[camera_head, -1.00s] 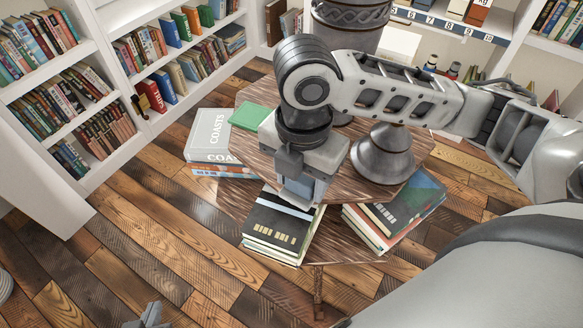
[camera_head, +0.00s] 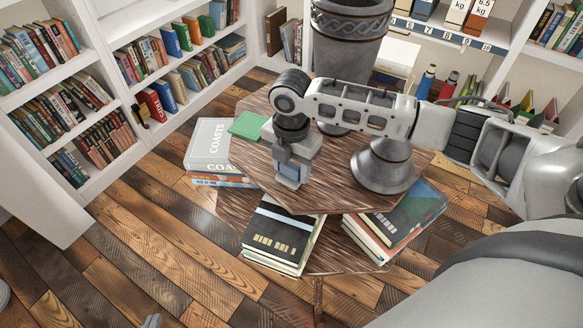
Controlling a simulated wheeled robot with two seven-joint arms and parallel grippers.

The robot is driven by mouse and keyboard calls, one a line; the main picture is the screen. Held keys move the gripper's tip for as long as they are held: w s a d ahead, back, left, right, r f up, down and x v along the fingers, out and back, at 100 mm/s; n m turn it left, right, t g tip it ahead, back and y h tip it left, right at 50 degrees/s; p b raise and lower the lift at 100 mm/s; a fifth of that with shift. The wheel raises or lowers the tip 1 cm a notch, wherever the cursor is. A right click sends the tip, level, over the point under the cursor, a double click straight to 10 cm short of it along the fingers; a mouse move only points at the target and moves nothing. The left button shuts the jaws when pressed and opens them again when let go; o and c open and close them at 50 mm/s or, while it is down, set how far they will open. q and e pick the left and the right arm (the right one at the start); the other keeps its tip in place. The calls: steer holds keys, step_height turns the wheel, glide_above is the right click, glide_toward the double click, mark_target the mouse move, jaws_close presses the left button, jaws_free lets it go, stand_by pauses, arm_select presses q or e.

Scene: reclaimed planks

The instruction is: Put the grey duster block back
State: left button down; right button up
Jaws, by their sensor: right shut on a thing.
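My right gripper (camera_head: 290,176) comes in from the right and points down over the wooden table top (camera_head: 330,190). It is shut on a small blue-grey piece, which I take as the grey duster block (camera_head: 289,171); the jaws hide most of it. It is low over the table top, and I cannot tell whether it touches.
A grey pedestal (camera_head: 384,168) and a large grey vessel (camera_head: 349,55) stand right of and behind the gripper. Book stacks lie around the table: COASTS books (camera_head: 211,143), black-topped books (camera_head: 280,232), and more at right (camera_head: 402,218). Bookshelves (camera_head: 130,85) line the walls.

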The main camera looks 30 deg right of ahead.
steer(key=shift+s+f, duration=0.1)
steer(key=shift+f, duration=0.55)
steer(key=o, duration=0.9)
arm_select(q)
steer(key=shift+w+a+r, duration=0.1)
steer(key=shift+w+r, duration=0.15)
